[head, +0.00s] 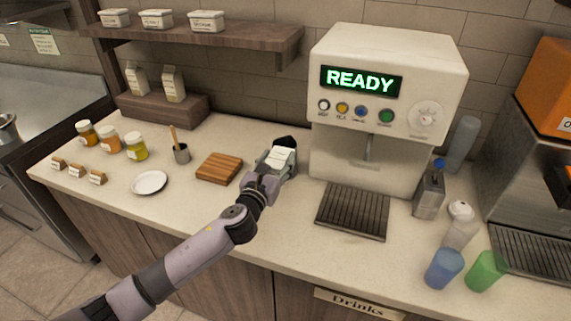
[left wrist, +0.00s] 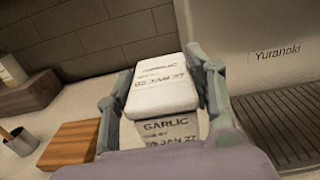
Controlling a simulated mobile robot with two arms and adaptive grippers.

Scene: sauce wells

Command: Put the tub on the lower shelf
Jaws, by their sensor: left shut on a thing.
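My left gripper (head: 279,159) is shut on a white tub, left of the drinks machine and above the counter. In the left wrist view the tub (left wrist: 164,86) has a white lid, and its label reads garlic with a date. The fingers of the gripper (left wrist: 165,95) hold it from both sides. Whether the tub touches the counter I cannot tell. A wooden wall shelf (head: 258,37) at the back left bears three white tubs. Below it a low wooden riser shelf (head: 180,110) on the counter bears two cartons. My right gripper is not in view.
The machine (head: 385,95) reading READY stands right of my left gripper, with a drip tray (head: 352,211) before it. A wooden board (head: 219,168), a cup with a stick (head: 181,153), a plate (head: 149,183) and several jars (head: 109,140) stand left. Cups (head: 444,268) stand at right.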

